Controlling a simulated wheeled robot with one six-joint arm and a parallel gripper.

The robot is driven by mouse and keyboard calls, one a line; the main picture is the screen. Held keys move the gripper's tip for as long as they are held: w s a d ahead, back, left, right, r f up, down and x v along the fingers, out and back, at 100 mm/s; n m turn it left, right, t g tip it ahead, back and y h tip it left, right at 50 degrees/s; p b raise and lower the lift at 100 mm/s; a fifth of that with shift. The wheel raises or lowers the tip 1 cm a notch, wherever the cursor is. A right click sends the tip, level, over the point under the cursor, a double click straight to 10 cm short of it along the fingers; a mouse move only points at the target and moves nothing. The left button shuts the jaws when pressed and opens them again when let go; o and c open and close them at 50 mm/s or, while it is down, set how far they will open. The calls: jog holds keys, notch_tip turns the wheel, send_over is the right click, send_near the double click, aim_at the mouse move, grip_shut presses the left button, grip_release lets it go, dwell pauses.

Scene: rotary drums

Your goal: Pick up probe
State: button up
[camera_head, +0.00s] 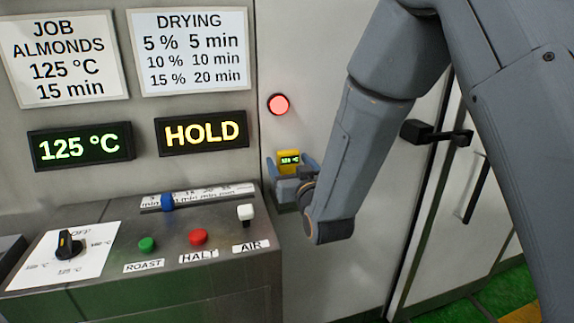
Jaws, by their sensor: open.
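The probe (289,160) appears to be the small yellow device with a lit green readout, at the grey cabinet panel just below a red round lamp. My gripper (291,172) is at the probe, with its blue-grey fingers open on either side of the yellow body. Whether the fingers touch it cannot be told. The lower part of the probe is hidden by my gripper.
A control console (150,262) with a knob, buttons, a blue slider and a white AIR switch (245,213) stands close left of my gripper. A red lamp (279,104) is above. A black door handle (437,133) is right, behind my arm.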

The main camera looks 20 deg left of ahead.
jog(key=shift+w+a, duration=0.35)
jog(key=shift+w, duration=0.25)
jog(key=c, duration=1.3)
